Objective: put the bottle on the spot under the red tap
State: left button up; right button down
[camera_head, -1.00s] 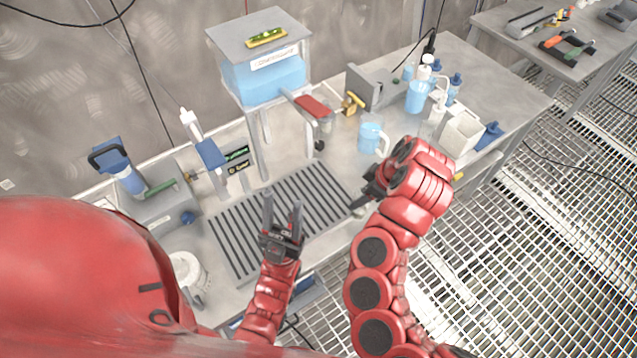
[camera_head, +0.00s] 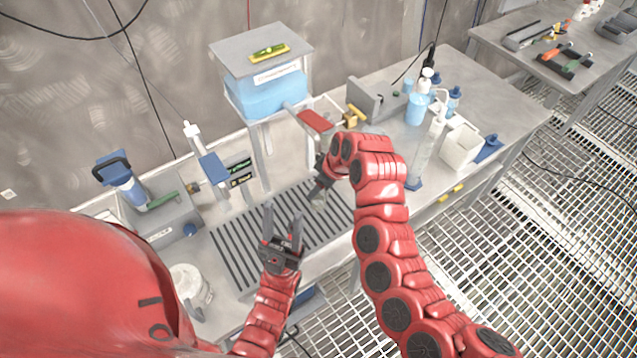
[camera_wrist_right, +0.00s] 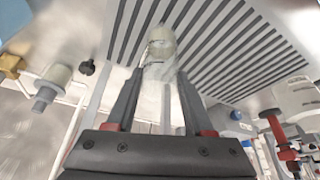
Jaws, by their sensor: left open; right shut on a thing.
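My right gripper (camera_head: 325,182) reaches over the right part of the striped drain grate (camera_head: 240,262). In the right wrist view its fingers (camera_wrist_right: 160,85) are shut on a clear bottle (camera_wrist_right: 159,48) with a pale end. In the head view the bottle (camera_head: 318,201) shows only as a small pale patch below the fingers; whether it touches the grate I cannot tell. My left gripper (camera_head: 283,222) is open and empty over the grate.
A blue-and-white upright fixture (camera_head: 208,160) stands left of the tank. Several bottles (camera_head: 418,100) and a white box (camera_head: 460,145) crowd the bench's right side. A white tub (camera_head: 190,285) is at the front left. My right arm hides part of the bench.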

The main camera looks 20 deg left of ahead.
jog(key=shift+f, duration=0.1)
jog(key=shift+f, duration=0.25)
jog(key=shift+c, duration=1.4)
grip_release()
jog(key=shift+r, duration=0.1)
jog(key=shift+r, duration=0.1)
jog(key=p+v, duration=0.1)
jog(key=v, duration=1.1)
jog(key=shift+p, duration=0.3)
